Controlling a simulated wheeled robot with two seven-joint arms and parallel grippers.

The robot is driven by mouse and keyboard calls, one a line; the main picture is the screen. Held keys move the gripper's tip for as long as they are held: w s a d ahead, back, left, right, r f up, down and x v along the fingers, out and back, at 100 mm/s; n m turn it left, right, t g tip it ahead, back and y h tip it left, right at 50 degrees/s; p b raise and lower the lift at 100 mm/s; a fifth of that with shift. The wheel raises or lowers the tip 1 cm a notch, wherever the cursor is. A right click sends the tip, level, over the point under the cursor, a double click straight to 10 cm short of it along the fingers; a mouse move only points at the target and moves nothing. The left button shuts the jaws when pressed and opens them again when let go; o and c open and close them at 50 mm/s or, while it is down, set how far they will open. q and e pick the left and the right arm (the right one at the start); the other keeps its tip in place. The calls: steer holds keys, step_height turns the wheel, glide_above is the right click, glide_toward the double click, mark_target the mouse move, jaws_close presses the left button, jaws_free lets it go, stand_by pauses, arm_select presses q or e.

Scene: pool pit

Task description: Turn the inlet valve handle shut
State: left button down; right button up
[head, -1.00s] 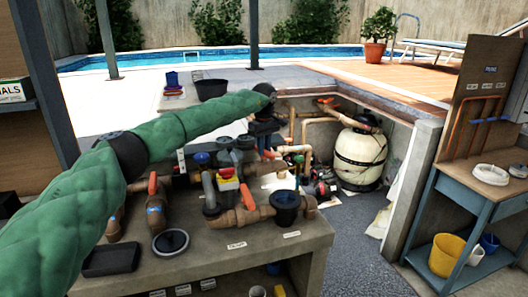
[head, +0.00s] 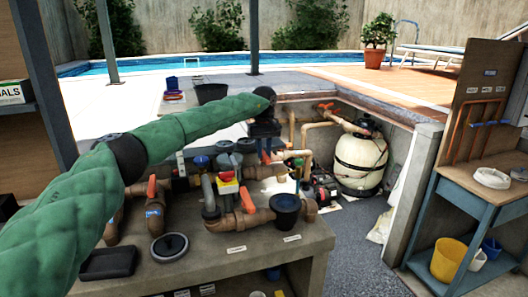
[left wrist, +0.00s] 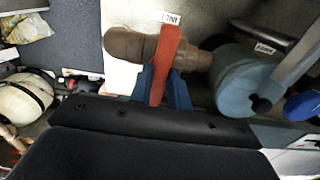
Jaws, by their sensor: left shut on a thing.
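The inlet valve handle (left wrist: 170,52) is an orange-red lever on a brown pipe fitting (left wrist: 130,46) in the left wrist view. My left gripper (left wrist: 163,88) has its blue fingers on either side of the lever and is shut on it. In the head view my left gripper (head: 265,150) reaches down behind the pipework at the far side of the bench. The lever there is mostly hidden, with only a bit of orange showing. A small white label (left wrist: 170,18) lies beside the fitting. My right gripper is not in view.
Brown pipes with other orange handles (head: 152,186) and a dark strainer pot (head: 286,206) stand on the concrete bench (head: 220,262). A grey-blue cylinder (left wrist: 243,85) sits close to the gripper.

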mark_target(264, 153)
arm_select(q)
steer(key=shift+r, duration=0.1)
steer(key=c, duration=1.3)
jaws_free()
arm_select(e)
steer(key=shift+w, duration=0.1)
arm_select(q)
step_height(264, 153, up, 7)
steer(key=shift+r+b, duration=0.1)
steer(key=shift+b, duration=0.65)
steer(key=shift+r, duration=0.2)
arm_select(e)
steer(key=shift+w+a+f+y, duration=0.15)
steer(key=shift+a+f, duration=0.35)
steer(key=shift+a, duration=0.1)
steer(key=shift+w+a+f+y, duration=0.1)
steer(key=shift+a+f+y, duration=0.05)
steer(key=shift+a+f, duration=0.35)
